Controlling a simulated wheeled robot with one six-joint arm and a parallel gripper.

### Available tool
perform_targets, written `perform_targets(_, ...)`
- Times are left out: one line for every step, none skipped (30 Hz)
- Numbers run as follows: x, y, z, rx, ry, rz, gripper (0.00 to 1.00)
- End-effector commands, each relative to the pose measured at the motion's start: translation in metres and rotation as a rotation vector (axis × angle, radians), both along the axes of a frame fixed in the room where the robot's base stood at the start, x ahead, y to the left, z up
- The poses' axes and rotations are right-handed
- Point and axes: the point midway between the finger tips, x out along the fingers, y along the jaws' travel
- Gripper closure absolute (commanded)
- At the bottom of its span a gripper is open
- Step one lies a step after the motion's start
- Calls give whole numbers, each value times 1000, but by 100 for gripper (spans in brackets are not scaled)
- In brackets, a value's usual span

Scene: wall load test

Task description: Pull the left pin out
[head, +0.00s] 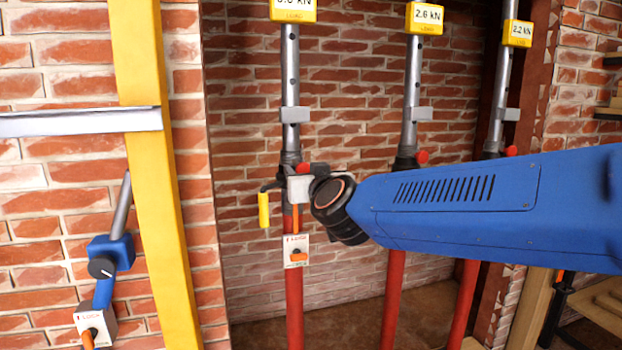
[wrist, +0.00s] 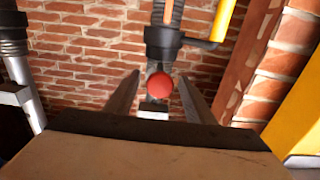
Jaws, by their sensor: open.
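The left prop (head: 291,85) is a grey tube over a red lower tube, standing in a brick recess. My gripper (wrist: 160,76) is open, with one finger on each side of the knob. Gaps show between the knob and both fingers. In the head view my gripper (head: 299,187) is at the left prop's collar, and my blue arm comes in from the right. The pin's shaft is hidden behind the knob.
A yellow handle (head: 264,210) hangs just left of the left prop. A middle prop (head: 412,90) and right prop (head: 500,95) stand beyond my arm, with red knobs. A yellow post (head: 150,190) stands at the left. A small orange-switched box (head: 296,251) sits below my gripper.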

Motion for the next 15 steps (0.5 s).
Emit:
perform_targets(-4,-1,1,1,-1,1,51)
perform_targets(-6,-2,1,1,-1,1,51)
perform_targets(-11,-3,1,2,0,1,51)
perform_targets(-14,-4,1,2,0,1,51)
perform_targets(-18,-5,1,2,-2,1,51)
perform_targets(-24,-7,1,2,-1,1,51)
perform_targets(-29,-8,1,3,-1,2,51)
perform_targets(-34,-9,1,2,0,3,51)
perform_targets(-41,-11,1,2,-1,3,51)
perform_targets(-46,-13,1,3,-1,3,51)
perform_targets(-51,-14,1,2,-1,2,51)
perform_targets(-57,-16,1,2,0,2,51)
perform_targets(-63,-17,1,2,-1,3,51)
perform_targets(-68,-19,1,2,-1,2,51)
perform_targets(-74,-21,1,3,-1,2,51)
